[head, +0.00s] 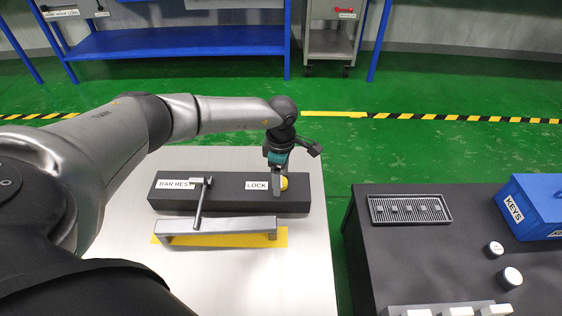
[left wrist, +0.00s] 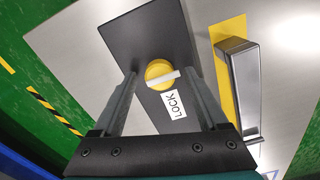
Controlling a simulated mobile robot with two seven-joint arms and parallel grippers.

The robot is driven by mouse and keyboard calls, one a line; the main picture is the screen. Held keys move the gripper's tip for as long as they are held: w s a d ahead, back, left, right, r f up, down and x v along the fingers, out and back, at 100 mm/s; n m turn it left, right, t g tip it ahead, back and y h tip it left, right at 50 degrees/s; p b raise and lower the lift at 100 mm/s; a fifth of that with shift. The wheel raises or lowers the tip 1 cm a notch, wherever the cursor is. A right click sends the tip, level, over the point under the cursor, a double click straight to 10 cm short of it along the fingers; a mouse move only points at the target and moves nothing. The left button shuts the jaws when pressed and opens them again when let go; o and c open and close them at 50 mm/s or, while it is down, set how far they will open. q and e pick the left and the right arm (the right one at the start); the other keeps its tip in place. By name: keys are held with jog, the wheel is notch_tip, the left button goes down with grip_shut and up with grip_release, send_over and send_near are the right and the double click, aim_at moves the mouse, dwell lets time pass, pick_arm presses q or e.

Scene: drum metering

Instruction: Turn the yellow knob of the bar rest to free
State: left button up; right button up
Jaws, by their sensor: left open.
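The yellow knob (left wrist: 158,72) is round with a pale pointer bar, and sits on the dark bar rest block (left wrist: 140,32). In the left wrist view its pointer is turned toward the right, near the LOCK label (left wrist: 174,104). In the head view the knob (head: 284,183) is partly hidden behind my left gripper (head: 277,190). My left gripper (left wrist: 160,78) is open, its two fingers on either side of the knob with gaps visible. My right gripper is not in view.
A grey metal bar (head: 218,226) stands on a yellow patch (head: 282,237) in front of the block on the light table (head: 250,285). A dark table (head: 380,260) to the right holds a slotted tray (head: 410,222) and a blue KEYS box (head: 535,207).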

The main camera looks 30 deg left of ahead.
pick_arm(q)
jog(key=shift+r, duration=0.4)
notch_tip(320, 180, up, 6)
jog(key=shift+f+p, duration=0.15)
jog(key=shift+p, duration=1.1)
notch_tip(320, 180, up, 9)
jog(key=p, duration=0.2)
jog(key=shift+f+p, duration=0.15)
jog(key=shift+p, duration=0.2)
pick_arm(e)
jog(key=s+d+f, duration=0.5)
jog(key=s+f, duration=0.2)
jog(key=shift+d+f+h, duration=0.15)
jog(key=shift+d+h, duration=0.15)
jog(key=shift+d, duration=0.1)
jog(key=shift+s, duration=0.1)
